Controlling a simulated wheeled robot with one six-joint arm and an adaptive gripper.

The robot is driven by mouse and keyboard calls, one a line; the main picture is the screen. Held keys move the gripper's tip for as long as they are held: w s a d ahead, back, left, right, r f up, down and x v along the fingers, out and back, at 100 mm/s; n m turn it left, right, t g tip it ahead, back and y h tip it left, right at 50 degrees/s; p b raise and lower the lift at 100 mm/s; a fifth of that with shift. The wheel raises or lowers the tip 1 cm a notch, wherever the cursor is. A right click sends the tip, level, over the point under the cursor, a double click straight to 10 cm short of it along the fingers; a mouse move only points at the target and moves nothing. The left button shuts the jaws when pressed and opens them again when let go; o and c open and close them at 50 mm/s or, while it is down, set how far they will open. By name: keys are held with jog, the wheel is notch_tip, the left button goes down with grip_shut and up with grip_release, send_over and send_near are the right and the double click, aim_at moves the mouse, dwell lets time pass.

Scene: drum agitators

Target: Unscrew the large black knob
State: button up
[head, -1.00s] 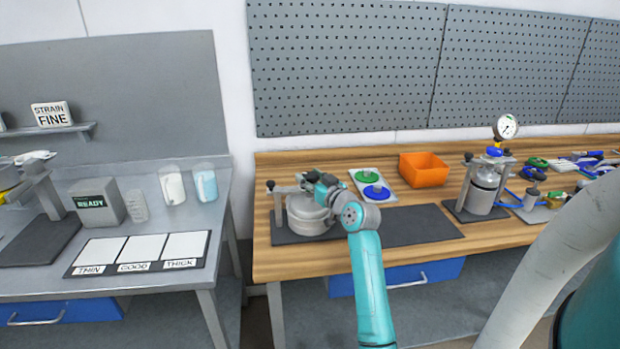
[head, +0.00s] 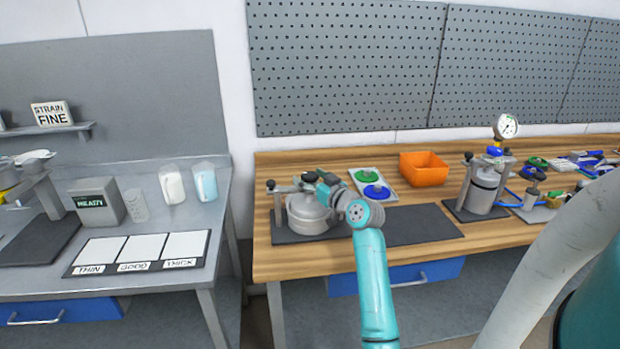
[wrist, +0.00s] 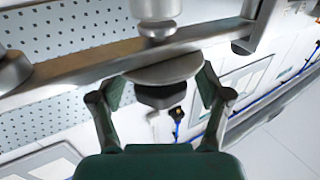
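The grey pot (head: 308,216) stands on a dark mat at the left of the wooden bench, under a clamp frame with a small black knob (head: 270,185) on its left post. My gripper (head: 300,184) is over the pot's top; its fingers are too small to make out there. In the wrist view my gripper (wrist: 162,88) has its two green-padded fingers spread apart. A dark faceted knob (wrist: 160,97) under a grey disc (wrist: 165,70) lies between them. Gaps show beside the knob; I cannot tell whether the pads touch the disc.
A tray with a green disc (head: 367,174) and a blue disc (head: 376,191) lies right of the pot. An orange bin (head: 424,168) stands behind. A pressure vessel with a gauge (head: 507,126) is further right. The dark mat between (head: 420,225) is clear.

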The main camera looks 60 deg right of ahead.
jog(key=shift+s+r, duration=0.1)
jog(key=v, duration=1.1)
jog(key=shift+s+a, duration=0.15)
jog(key=shift+s, duration=0.2)
